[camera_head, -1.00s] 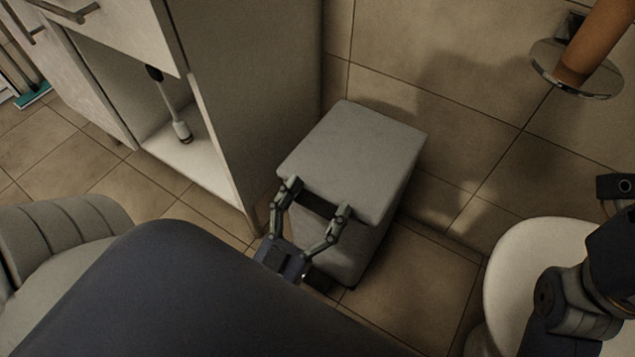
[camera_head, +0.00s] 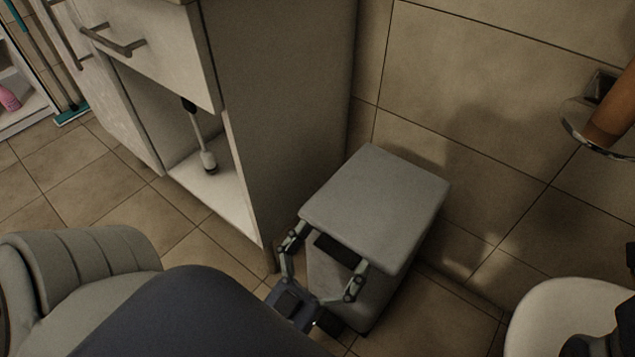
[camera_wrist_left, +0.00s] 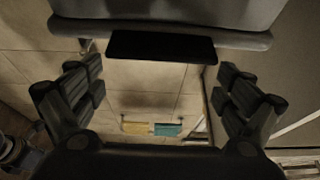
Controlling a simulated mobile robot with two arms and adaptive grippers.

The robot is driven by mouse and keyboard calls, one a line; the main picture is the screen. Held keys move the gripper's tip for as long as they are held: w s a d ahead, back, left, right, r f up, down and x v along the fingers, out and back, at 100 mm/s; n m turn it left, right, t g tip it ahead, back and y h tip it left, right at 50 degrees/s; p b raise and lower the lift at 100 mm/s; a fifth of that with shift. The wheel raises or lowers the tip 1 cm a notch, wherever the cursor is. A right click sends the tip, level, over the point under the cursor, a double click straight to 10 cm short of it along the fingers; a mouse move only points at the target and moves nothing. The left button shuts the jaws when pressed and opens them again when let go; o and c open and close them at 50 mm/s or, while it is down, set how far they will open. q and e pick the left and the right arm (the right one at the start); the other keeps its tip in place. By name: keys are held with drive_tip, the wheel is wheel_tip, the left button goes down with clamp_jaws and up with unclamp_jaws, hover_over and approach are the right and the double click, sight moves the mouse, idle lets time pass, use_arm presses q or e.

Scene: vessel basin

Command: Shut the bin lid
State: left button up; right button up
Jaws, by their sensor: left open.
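The grey bin lid (camera_head: 375,205) lies flat over the bin body (camera_head: 375,300), beside the cabinet. I cannot make out whether a thin gap is left under it. A dark tab (camera_head: 338,250) is at its front edge. My left gripper (camera_head: 328,254) is open and empty at the front of the bin, its fingers on either side of the tab. In the left wrist view, the tab (camera_wrist_left: 162,47) and lid edge (camera_wrist_left: 240,40) show above and ahead of the spread fingers (camera_wrist_left: 158,72).
A white cabinet (camera_head: 285,100) with an open lower compartment holding a brush (camera_head: 203,145) stands left of the bin. A tiled wall (camera_head: 470,110) is behind it. A white rounded fixture (camera_head: 560,315) is at the lower right. Floor shows between bin and fixture.

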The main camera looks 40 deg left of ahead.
use_arm(q)
drive_tip(key=v, duration=1.1)
drive_tip(key=shift+s, duration=0.25)
